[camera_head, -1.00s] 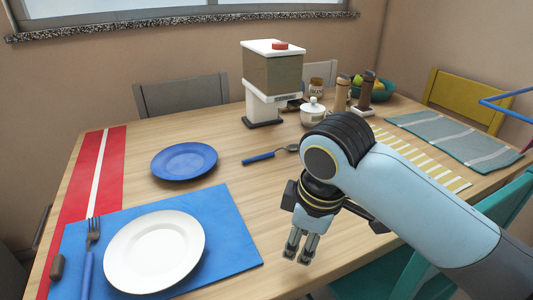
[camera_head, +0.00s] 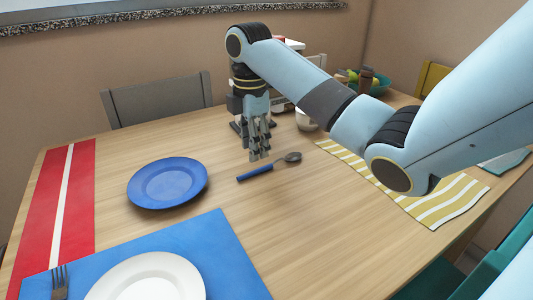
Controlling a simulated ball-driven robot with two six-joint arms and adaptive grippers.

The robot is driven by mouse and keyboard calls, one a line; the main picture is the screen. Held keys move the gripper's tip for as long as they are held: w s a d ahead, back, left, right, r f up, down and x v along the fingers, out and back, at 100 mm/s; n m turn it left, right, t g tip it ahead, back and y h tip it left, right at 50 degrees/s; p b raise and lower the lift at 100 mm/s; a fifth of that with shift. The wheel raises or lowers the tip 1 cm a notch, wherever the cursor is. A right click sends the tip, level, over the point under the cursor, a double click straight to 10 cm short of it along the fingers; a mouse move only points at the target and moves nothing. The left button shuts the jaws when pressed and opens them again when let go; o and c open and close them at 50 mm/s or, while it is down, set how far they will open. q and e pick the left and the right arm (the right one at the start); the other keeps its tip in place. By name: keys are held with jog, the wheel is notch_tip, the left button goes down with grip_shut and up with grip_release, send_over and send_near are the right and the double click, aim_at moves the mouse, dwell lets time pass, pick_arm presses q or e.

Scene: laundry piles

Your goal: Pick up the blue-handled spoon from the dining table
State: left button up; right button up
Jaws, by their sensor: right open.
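The blue-handled spoon (camera_head: 256,173) lies flat on the dining table (camera_head: 300,222), its blue handle toward the left and its dark metal bowl toward the right. It is right of the blue plate. My right gripper (camera_head: 259,156) points down just above and behind the spoon, near the end of the handle. Its fingers look empty and open, and no contact with the spoon shows. My left gripper is not in view.
A blue plate (camera_head: 167,183) sits left of the spoon. A white plate (camera_head: 150,278) and a fork (camera_head: 59,283) lie on a blue placemat (camera_head: 222,250) in front. A yellow striped mat (camera_head: 440,200) is at right. A dispenser and small white pot (camera_head: 306,121) stand behind my arm.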

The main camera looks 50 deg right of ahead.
aim_at(253, 171)
jog(key=shift+f, duration=0.55)
notch_tip(253, 171, down, 5)
jog(key=shift+s+a+f+b, duration=0.1)
jog(key=shift+b, duration=0.55)
jog(key=c, duration=0.3)
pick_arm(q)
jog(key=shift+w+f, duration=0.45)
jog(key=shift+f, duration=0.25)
pick_arm(e)
grip_shut()
